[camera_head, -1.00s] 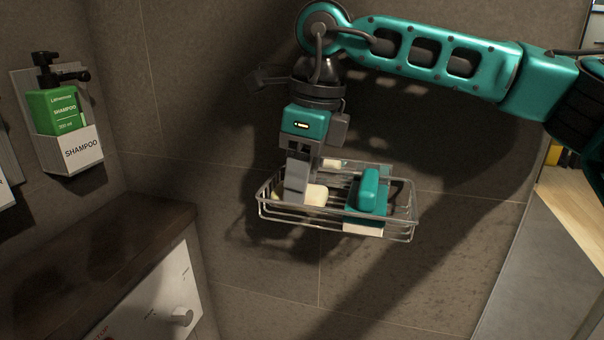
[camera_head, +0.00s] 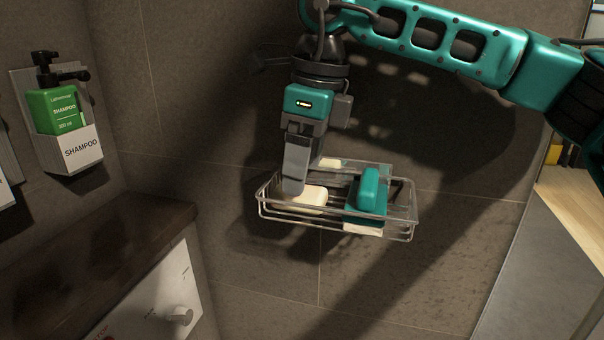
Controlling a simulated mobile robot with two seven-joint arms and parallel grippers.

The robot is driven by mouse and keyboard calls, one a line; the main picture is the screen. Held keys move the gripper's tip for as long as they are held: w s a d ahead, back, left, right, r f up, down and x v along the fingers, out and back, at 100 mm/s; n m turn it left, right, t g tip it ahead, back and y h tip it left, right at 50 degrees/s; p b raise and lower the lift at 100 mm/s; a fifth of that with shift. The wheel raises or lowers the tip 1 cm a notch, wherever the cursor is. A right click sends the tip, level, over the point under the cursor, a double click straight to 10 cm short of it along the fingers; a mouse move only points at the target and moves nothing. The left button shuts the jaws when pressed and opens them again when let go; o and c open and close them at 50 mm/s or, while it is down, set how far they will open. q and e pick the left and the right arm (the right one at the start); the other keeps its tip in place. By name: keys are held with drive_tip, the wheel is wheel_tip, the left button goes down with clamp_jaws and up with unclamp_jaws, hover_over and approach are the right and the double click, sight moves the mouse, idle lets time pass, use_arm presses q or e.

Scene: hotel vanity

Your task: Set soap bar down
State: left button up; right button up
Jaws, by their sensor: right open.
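The cream soap bar (camera_head: 312,198) lies in the left part of a wire basket (camera_head: 338,228) on the tiled wall. My right gripper (camera_head: 295,188) points down just above and beside the bar's left end. It is open, and its near finger hides part of the bar and basket. Whether the finger touches the bar I cannot tell. My left gripper is not in view.
A teal brush-like object (camera_head: 369,192) stands in the basket's right half, with a pale piece (camera_head: 335,163) at its back. A green shampoo bottle (camera_head: 58,110) hangs in a wall holder at left, above a dark ledge (camera_head: 90,245).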

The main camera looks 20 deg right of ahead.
sight(314, 192)
wheel_tip(314, 192, up, 10)
drive_tip(key=d, duration=0.1)
drive_tip(key=shift+s+f, duration=0.15)
drive_tip(key=shift+s, duration=0.3)
drive_tip(key=shift+f, duration=0.1)
